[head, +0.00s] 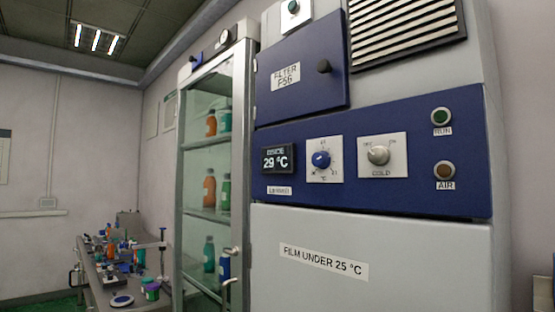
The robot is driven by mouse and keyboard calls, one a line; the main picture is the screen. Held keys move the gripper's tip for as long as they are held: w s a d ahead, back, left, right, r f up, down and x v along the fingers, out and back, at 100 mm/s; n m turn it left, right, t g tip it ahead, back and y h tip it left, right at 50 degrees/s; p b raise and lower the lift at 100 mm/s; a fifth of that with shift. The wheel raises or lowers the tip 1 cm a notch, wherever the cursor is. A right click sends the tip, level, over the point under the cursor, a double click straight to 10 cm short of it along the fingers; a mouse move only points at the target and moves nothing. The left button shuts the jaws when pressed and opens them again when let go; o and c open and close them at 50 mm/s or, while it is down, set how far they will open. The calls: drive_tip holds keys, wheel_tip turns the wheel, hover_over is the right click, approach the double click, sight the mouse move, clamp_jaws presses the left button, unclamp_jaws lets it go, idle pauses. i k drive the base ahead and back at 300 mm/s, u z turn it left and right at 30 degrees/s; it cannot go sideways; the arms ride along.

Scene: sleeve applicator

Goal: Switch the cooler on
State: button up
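The cooler's blue control panel (300,190) fills the middle right of the head view. A white plate marked COLD (383,171) carries a grey knob (379,156) with small labels at its upper left and upper right. I cannot tell surely which way the knob points. To its left is a blue knob (320,160) on a °C dial, then a dark display (277,159) reading 29 °C. On the right are a green RUN button or lamp (441,117) and a brownish AIR one (444,170). My gripper is not in view.
Below is a pale front (370,250) labelled "FILM UNDER 25 °C". Above are a blue filter door (300,70) with a black knob and a vent grille (405,28). A glass-door cabinet (210,170) with bottles stands left. A cluttered bench (120,270) is farther back.

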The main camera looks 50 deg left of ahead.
sight(380, 155)
drive_tip(key=u, duration=1.8)
